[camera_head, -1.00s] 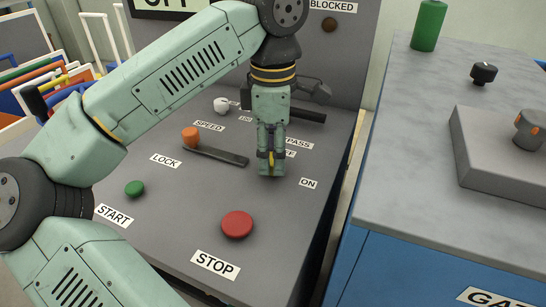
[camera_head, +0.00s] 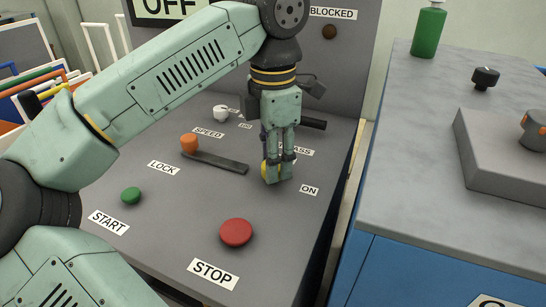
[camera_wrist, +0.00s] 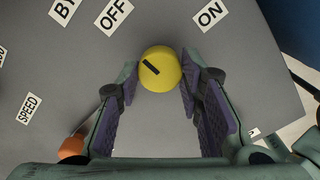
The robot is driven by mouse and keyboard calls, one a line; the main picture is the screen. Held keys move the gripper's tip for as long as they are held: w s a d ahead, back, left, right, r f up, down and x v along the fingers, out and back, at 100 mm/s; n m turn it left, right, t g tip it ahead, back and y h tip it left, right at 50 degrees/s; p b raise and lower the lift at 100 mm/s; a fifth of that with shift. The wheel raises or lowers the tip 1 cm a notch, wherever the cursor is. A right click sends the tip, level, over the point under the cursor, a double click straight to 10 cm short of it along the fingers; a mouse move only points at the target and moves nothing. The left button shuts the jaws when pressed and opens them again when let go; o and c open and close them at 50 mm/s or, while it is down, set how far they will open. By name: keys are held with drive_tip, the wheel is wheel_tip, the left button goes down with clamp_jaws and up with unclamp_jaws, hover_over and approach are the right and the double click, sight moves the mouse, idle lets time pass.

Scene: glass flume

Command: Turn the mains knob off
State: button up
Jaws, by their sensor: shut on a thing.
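The mains knob is a round yellow knob (camera_wrist: 160,69) with a dark pointer mark. In the wrist view the mark slants toward the upper left, on the side of the OFF label (camera_wrist: 114,15) and away from the ON label (camera_wrist: 210,14). My gripper (camera_head: 277,180) points down at the grey console (camera_head: 190,225). Its fingers in the wrist view (camera_wrist: 160,80) stand on both sides of the knob, shut on it. In the head view the fingers hide most of the knob, and only a yellow sliver shows at their left.
A red STOP button (camera_head: 236,232) and a green START button (camera_head: 131,195) are nearer. A display (camera_head: 165,8) reads OFF. A blue-sided bench (camera_head: 400,215) stands right.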

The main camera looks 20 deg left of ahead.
drive_tip(key=o, duration=1.2)
drive_tip(key=shift+c, duration=0.2)
